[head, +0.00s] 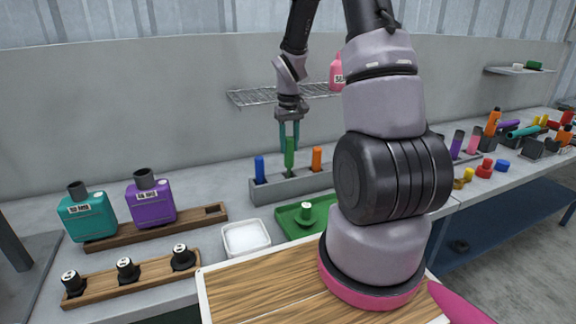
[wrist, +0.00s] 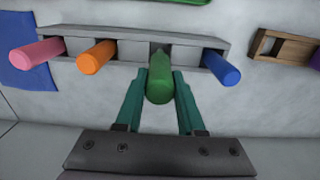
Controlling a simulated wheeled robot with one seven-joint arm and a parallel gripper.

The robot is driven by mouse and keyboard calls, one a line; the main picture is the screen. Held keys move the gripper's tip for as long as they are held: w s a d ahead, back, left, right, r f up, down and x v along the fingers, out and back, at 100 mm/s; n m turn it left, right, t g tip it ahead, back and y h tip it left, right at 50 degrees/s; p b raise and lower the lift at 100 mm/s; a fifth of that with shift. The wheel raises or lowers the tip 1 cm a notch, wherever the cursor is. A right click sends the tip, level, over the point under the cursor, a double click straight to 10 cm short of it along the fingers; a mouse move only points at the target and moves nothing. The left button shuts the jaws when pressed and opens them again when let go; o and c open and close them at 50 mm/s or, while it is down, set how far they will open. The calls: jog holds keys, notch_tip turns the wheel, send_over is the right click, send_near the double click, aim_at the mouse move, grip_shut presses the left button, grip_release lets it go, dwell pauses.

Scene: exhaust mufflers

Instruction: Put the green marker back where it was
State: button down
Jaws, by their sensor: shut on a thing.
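The green marker (head: 289,155) is upright between the fingers of my gripper (head: 289,130), which is shut on it. It is over the grey holder block (head: 288,188), between the blue marker (head: 259,168) and the orange marker (head: 317,158). In the wrist view the green marker (wrist: 159,80) lines up with a slot of the holder (wrist: 125,42), between orange (wrist: 96,57) and blue (wrist: 222,69). I cannot tell whether its lower end is inside the slot. A pink marker (wrist: 38,50) stands in the end slot; my arm hides it in the head view.
A green tray (head: 286,218) and a white dish (head: 246,238) lie in front of the holder. A wire shelf (head: 262,97) is on the wall behind.

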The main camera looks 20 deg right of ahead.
jog(key=shift+f, duration=2.55)
jog(key=c, duration=0.5)
grip_release()
jog(key=shift+f, duration=0.1)
notch_tip(320, 180, up, 12)
jog(key=shift+r, duration=0.1)
notch_tip(320, 180, up, 10)
jog(key=m+t, duration=0.1)
jog(key=t, duration=0.1)
send_over(289, 158)
jog(key=s+a, duration=0.2)
jog(key=s, duration=0.1)
jog(key=s+a+r+m+t, duration=0.1)
jog(key=s+r, duration=0.3)
jog(key=s, duration=0.1)
jog(key=s+a+r+m+t+y, duration=0.1)
jog(key=s+a+r+t, duration=0.1)
jog(key=s+r, duration=0.2)
jog(key=s+a+r+m+t+y, duration=0.1)
jog(key=s+a+r+t, duration=0.1)
jog(key=s+r, duration=0.2)
jog(key=shift+s+a, duration=0.15)
jog(key=shift+s, duration=1.6)
